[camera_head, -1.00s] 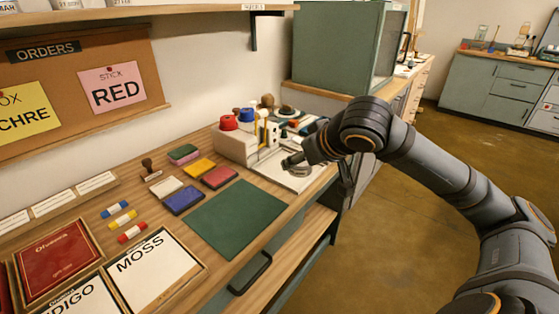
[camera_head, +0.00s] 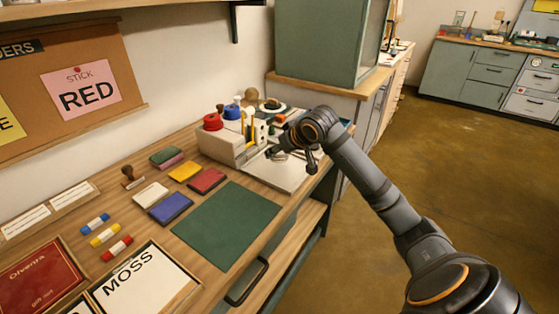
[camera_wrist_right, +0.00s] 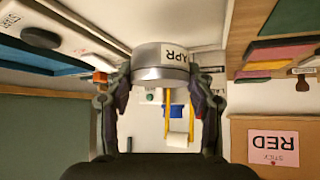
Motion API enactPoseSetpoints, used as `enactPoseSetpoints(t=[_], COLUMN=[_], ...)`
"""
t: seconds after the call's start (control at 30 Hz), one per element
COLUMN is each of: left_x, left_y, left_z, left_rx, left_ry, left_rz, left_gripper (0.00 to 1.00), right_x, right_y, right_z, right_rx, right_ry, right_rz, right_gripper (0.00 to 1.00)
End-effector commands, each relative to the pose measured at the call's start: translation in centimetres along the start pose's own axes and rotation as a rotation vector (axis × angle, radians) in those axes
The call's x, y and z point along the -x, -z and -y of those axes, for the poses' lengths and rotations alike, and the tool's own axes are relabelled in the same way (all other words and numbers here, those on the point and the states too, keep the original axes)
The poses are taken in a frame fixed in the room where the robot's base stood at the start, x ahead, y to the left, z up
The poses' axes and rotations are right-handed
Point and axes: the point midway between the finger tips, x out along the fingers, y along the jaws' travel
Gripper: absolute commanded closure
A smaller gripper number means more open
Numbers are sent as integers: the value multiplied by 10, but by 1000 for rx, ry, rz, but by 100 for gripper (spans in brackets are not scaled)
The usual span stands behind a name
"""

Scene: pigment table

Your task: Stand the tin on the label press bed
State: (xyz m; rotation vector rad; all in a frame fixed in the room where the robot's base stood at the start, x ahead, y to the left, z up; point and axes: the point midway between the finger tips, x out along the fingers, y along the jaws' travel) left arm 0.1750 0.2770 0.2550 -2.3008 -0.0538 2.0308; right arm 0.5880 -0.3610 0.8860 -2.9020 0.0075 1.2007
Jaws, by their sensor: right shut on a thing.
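The tin (camera_wrist_right: 150,72) is a round silver metal tin with a label reading APR, seen upside down in the right wrist view. My right gripper (camera_wrist_right: 161,78) is shut on it, one finger on each side. In the head view my right gripper (camera_head: 276,153) is over the far part of the pale flat bed (camera_head: 283,176) of the label press (camera_head: 228,148), and the tin is too small and covered to make out. I cannot tell whether the tin touches the bed. My left gripper is not in view.
A dark green mat (camera_head: 227,224) lies in front of the press. Several coloured pads, including a blue pad (camera_head: 170,208) and a red pad (camera_head: 207,181), lie to its left. A green cabinet (camera_head: 325,40) stands behind. The bed's near part is bare.

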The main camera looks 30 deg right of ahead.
Motion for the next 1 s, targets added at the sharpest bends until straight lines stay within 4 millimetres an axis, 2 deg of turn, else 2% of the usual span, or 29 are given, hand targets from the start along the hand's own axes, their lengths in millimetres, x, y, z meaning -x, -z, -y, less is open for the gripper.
enactPoseSetpoints(t=[0.23,0.33,0.5,0.87,0.9,1.0], left_x=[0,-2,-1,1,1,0], left_y=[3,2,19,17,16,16], left_z=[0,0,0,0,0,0], left_rx=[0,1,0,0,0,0], left_ry=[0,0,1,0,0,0], left_rz=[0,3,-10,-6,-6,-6], left_gripper=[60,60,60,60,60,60], right_x=[-10,-21,-41,-43,-43,-43], right_y=[-1,-4,-25,-26,-26,-26], right_z=[-4,-7,-7,-7,-7,-7], right_rx=[0,-3,1,0,0,0], right_ry=[1,2,1,0,0,0], right_rz=[-3,0,-1,-2,-2,-2], right_gripper=[79,79,79,79,41,27])
